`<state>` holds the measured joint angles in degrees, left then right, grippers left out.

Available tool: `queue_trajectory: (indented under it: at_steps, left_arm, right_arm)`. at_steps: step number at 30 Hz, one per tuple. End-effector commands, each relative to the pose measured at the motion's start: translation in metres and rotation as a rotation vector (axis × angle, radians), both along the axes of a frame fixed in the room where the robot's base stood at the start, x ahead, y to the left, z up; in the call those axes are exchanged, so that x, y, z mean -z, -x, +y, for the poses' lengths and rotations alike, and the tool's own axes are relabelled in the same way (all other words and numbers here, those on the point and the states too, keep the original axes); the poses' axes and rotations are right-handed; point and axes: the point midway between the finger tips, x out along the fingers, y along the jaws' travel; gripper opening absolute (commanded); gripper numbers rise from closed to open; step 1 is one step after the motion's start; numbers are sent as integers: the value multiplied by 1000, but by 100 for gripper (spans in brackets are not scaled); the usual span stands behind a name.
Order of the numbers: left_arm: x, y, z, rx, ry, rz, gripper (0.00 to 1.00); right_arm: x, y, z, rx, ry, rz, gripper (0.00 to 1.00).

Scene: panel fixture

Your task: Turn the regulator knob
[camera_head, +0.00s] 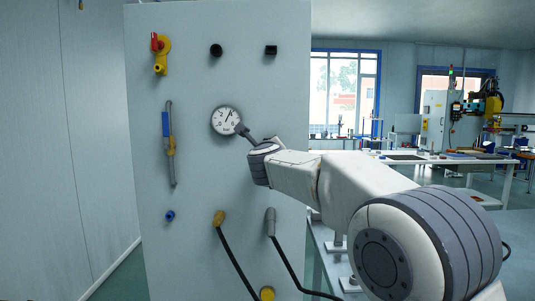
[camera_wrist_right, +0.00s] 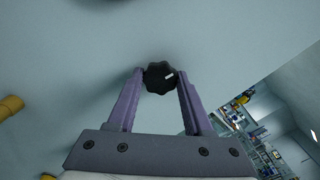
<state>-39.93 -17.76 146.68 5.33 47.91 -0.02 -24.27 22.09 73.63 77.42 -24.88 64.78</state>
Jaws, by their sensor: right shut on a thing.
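The regulator knob (camera_wrist_right: 159,77) is black with a scalloped rim and a white mark, which points to the right in the right wrist view. It stands out from the pale panel (camera_head: 215,190). My right gripper (camera_wrist_right: 160,80) is shut on the knob, one purple finger on each side of it. In the head view my right arm reaches in from the right, and the gripper (camera_head: 243,131) meets the panel just below and right of a round white gauge (camera_head: 225,120). The knob is hard to make out there. My left gripper is not in view.
Yellow fittings (camera_wrist_right: 10,107) show left in the wrist view. Workbenches stand at the far right.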

Motion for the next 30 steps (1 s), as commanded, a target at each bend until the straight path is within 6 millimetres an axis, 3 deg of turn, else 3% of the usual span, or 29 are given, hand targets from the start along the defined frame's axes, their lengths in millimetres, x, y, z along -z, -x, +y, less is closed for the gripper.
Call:
queue_trajectory:
  at_steps: [18,30]
  left_arm:
    - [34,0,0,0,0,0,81]
    - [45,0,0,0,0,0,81]
  right_arm:
    - [4,-1,0,2,-574,2,0]
    - [4,-1,0,3,-819,4,0]
